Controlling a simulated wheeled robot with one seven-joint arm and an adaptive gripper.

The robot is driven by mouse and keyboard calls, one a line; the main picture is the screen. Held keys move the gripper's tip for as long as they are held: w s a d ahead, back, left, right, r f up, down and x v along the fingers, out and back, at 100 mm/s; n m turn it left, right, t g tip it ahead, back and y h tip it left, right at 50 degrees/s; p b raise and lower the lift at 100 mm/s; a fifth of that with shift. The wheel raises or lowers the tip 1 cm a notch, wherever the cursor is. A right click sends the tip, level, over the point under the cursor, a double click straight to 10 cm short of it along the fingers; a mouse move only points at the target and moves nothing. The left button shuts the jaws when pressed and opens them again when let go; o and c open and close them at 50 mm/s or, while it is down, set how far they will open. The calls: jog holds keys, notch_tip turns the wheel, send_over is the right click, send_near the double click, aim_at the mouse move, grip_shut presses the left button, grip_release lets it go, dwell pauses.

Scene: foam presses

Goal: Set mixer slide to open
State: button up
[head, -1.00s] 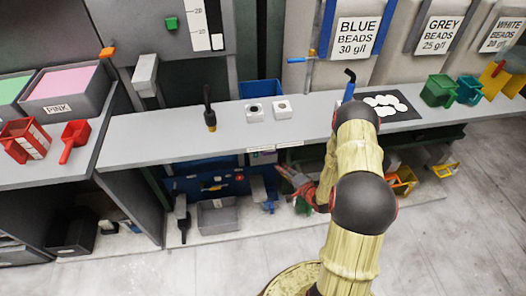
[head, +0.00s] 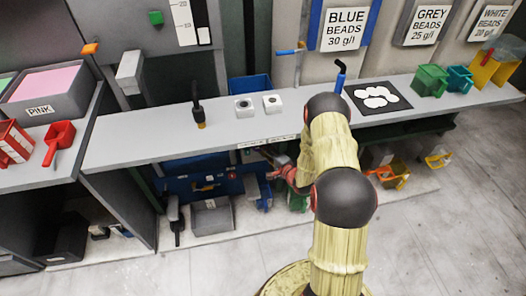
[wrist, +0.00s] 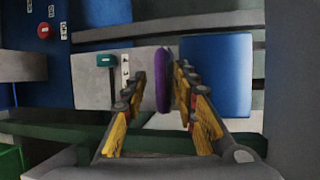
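In the wrist view, a purple upright bar (wrist: 163,82), which may be the mixer slide's handle, stands in front of a grey-white plate (wrist: 92,88). My gripper (wrist: 160,76) has its yellow-sided fingers apart, one on each side of the bar. The right fingertip is close to the bar or touching it; a gap shows on the left. In the head view the blue mixer unit (head: 205,185) is under the bench. My arm reaches under the bench edge there, and the fingertips are mostly hidden. The slide's position cannot be told.
A green knob (wrist: 106,60) on a marked strip is left of the bar, and a blue block (wrist: 216,75) is to its right. A red button (wrist: 43,31) is at upper left. The bench top (head: 160,130) is above my gripper; a grey bin (head: 212,217) stands below.

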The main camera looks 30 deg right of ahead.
jog(key=c, duration=0.3)
jog(key=c, duration=0.4)
grip_shut()
dwell(0.3)
